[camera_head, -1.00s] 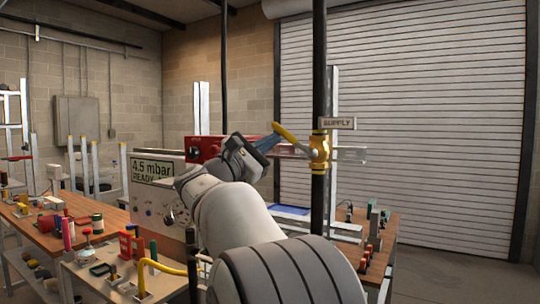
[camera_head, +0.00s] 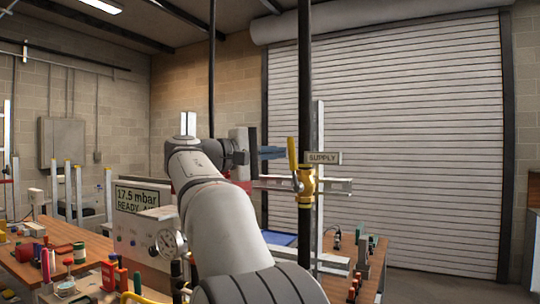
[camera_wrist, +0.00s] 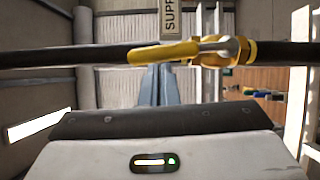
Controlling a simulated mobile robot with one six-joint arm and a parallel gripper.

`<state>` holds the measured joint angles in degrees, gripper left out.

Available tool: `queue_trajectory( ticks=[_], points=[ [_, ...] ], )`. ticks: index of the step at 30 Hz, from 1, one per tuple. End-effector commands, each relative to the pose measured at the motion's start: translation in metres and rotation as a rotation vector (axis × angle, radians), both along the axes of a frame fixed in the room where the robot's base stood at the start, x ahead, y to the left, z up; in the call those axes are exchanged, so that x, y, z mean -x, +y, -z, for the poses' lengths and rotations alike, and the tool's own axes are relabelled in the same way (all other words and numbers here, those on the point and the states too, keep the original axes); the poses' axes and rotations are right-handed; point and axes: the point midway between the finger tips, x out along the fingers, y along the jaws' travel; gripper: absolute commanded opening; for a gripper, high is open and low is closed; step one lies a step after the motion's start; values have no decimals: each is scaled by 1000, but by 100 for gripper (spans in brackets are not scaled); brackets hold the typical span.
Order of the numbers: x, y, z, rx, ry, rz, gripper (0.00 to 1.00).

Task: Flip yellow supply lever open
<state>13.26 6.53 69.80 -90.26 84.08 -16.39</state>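The yellow supply lever (camera_head: 292,152) stands nearly upright along the dark vertical pipe, above the brass valve (camera_head: 306,186). In the wrist view the lever (camera_wrist: 163,52) lies nearly in line with the pipe, crossing just beyond my fingertips. My gripper (camera_head: 283,153) is to the left of the lever, with its blue fingers pointing right at it. In the wrist view the fingers (camera_wrist: 160,72) are close together with nothing visible between them. The fingertips are at or very near the lever; I cannot tell whether they touch it. The SUPPLY tag (camera_head: 323,158) is right of the pipe.
A panel display (camera_head: 137,199) reads 17.5 mbar. A horizontal metal rail (camera_head: 335,185) crosses behind the valve. Workbenches with tools and parts stand at left (camera_head: 75,240) and right. The roller door (camera_head: 400,120) is behind, with open floor at the far right.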

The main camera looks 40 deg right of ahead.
Motion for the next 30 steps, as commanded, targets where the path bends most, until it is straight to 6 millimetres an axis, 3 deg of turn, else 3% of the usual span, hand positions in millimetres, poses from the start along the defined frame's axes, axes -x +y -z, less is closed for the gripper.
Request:
queue_trajectory(
  ticks=[15, 30],
  points=[
    [8, -3, -3, -42, -99, 0, 0],
    [1, 3, -4, -42, -97, 0, 0]
  ],
)
